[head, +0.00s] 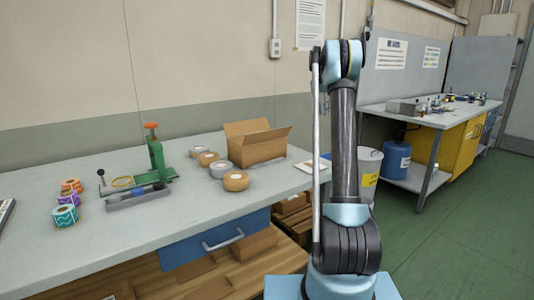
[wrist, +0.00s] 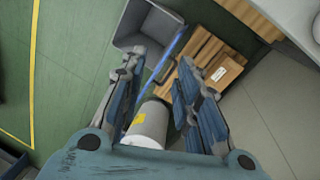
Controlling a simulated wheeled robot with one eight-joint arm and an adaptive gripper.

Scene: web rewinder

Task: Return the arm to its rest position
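My arm (head: 343,150) stands upright right of the workbench in the head view, with its upper end at the top near the wall notice. My gripper (wrist: 160,66) shows only in the wrist view. Its two blue-grey fingers are spread apart, and nothing is held between them. It hangs above the floor, with a white bin (wrist: 150,122) some way below. I cannot see the gripper's end in the head view.
The workbench (head: 90,240) holds an open cardboard box (head: 256,147), tape rolls, label rolls and a green rewinder (head: 156,160). The white bin also shows behind my arm (head: 369,168), near a blue drum (head: 395,160). Green floor (head: 470,220) is clear at the right.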

